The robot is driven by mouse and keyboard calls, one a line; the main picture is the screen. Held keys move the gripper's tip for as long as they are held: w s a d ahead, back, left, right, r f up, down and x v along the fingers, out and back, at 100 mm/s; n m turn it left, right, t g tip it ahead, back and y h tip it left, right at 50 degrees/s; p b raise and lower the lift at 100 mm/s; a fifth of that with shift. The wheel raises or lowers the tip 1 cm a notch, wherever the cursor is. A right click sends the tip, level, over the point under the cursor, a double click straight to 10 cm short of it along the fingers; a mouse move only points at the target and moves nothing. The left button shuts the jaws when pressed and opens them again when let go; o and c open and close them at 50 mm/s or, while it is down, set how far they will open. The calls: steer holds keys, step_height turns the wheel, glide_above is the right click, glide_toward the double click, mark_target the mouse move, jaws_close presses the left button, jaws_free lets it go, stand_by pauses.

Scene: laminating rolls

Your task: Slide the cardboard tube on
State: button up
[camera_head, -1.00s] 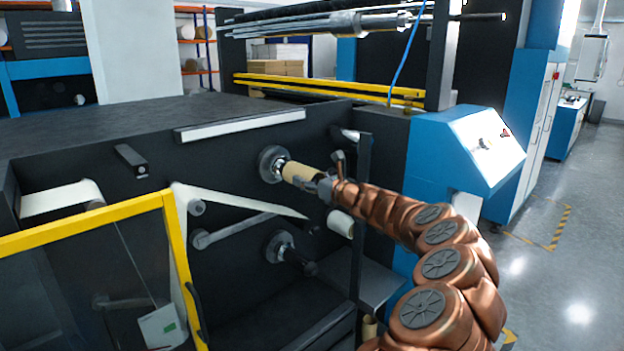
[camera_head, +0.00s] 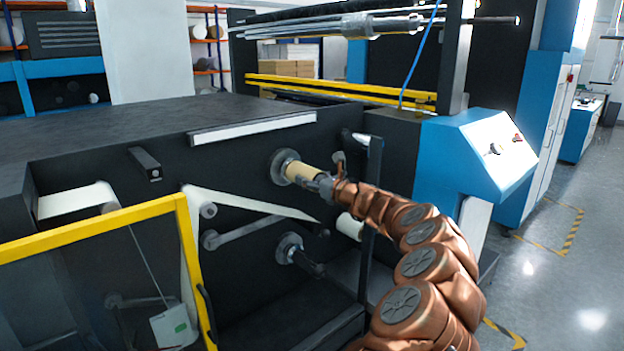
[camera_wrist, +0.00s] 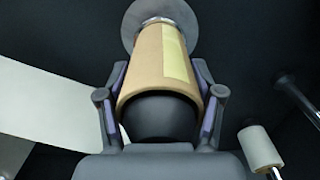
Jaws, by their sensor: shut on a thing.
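The cardboard tube (camera_head: 303,174) is tan and sits around the upper spindle, against or close to its round grey flange (camera_head: 281,166). In the wrist view the tube (camera_wrist: 152,60) has a pale yellow strip along it, and the dark rounded spindle end (camera_wrist: 160,118) shows at its near opening. My gripper (camera_head: 325,184) is at the tube's outer end. In the wrist view my gripper's fingers (camera_wrist: 160,88) lie along both sides of the tube, shut on it. The flange (camera_wrist: 160,18) shows just behind the tube's far end; any small gap there cannot be told.
A lower spindle (camera_head: 305,260) with its own flange is empty. A white web (camera_head: 250,203) runs to the left of the tube. A small white roll (camera_head: 349,226) and a dark upright post (camera_head: 372,215) are close to my arm. A yellow-framed guard (camera_head: 185,260) stands at front left.

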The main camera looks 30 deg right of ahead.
stand_by(0.3)
steer(key=o, duration=1.2)
steer(key=shift+s, duration=0.1)
steer(key=shift+v, duration=5.9)
